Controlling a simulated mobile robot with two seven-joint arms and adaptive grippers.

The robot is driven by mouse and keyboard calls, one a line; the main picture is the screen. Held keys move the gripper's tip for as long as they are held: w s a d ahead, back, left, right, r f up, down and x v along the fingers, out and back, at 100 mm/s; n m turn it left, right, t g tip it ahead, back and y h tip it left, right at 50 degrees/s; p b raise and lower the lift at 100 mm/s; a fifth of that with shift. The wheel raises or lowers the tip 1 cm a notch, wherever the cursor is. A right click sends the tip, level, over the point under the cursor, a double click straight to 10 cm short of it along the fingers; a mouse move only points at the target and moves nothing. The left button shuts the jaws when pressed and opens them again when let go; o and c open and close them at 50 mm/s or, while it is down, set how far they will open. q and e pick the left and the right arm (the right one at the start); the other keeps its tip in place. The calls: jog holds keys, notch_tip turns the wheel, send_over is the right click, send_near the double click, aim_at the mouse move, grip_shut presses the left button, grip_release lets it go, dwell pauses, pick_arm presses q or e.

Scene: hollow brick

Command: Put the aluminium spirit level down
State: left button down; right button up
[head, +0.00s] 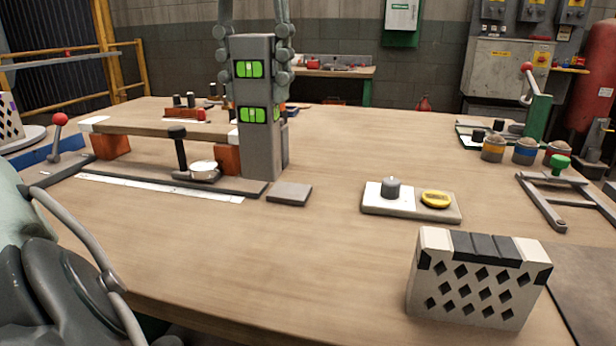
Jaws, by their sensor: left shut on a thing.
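The aluminium spirit level (262,148) is a grey upright bar with two bright green vials, left of centre in the head view. My left gripper (255,80) reaches down from the top edge and is shut on its upper part, with a finger on each side. The level's lower end is close to the bench top (330,260), just behind a small flat grey plate (289,194). I cannot tell whether it touches the bench. The level hides part of what is behind it. My right gripper is not in view.
A wooden board (150,126) on reddish blocks stands left of the level, with a dial gauge (203,170) in front. A tray with a weight and a yellow device (436,199) lies to the right. A hollow brick (475,285) stands front right. The front-centre bench is clear.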

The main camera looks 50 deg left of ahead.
pick_arm(q)
jog(key=w+d+f+b, duration=0.1)
jog(key=w+d+f, duration=0.3)
jog(key=d+f, duration=0.5)
jog(key=shift+d+f, duration=0.2)
jog(key=shift+f, duration=0.4)
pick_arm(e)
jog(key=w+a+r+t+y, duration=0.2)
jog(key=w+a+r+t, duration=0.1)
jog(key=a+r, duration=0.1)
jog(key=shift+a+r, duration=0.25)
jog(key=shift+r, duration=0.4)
pick_arm(q)
jog(key=shift+w, duration=0.1)
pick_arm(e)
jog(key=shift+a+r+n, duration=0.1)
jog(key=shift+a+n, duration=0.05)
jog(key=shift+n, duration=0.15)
pick_arm(q)
jog(key=c, duration=1)
grip_release()
jog(key=shift+o, duration=0.2)
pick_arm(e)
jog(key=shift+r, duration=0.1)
